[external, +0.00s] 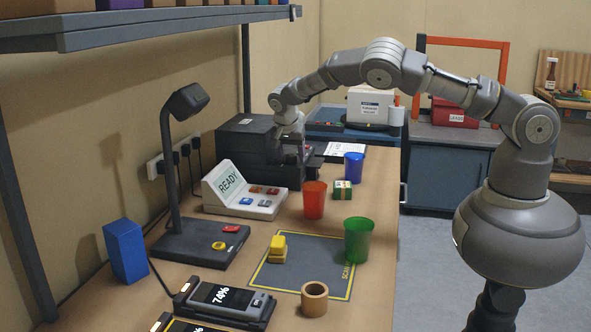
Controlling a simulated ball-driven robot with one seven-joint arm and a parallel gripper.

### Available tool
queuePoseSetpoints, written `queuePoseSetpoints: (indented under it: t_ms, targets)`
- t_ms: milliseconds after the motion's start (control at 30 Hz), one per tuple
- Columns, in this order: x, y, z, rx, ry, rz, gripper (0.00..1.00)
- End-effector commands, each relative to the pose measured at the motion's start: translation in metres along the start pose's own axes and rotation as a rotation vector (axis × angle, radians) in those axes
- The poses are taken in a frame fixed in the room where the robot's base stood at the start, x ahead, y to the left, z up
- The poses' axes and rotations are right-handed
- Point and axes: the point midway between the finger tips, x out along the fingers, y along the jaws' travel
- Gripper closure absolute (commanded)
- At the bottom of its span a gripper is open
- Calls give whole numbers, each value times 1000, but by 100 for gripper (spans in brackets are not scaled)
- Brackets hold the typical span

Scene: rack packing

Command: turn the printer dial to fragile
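The dark printer (243,138) stands at the back left of the bench, beyond the white READY console. My gripper (293,158) is at the printer's front right side, pointing down, with my arm reaching over from the right. The dial is hidden behind my gripper or too small to make out, so its setting cannot be read. The dark fingers blend with the printer, and I cannot tell whether they are open or shut, or touching the dial.
The READY console (243,190), red cup (314,200), blue cup (353,167) and striped box (342,190) stand near the printer. A lamp (187,150), green cup (358,240), yellow blocks (278,249) and brown ring (314,299) are nearer. A shelf (180,28) overhangs at left.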

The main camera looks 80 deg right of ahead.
Motion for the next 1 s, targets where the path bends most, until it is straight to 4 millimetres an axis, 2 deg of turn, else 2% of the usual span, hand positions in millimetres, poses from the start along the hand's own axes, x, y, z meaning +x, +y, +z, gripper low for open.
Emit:
queuePoseSetpoints:
  t_ms: [133,233,500,600,733,1000]
  targets:
    - [-1,0,-1,0,1,-2,37]
    - [-10,-1,-1,0,2,-4,37]
    - [-59,-1,-1,-1,1,-4,37]
    - [-71,-1,-1,0,1,-2,37]
    - [-78,0,0,0,1,-1,37]
    - [-78,0,0,0,1,0,37]
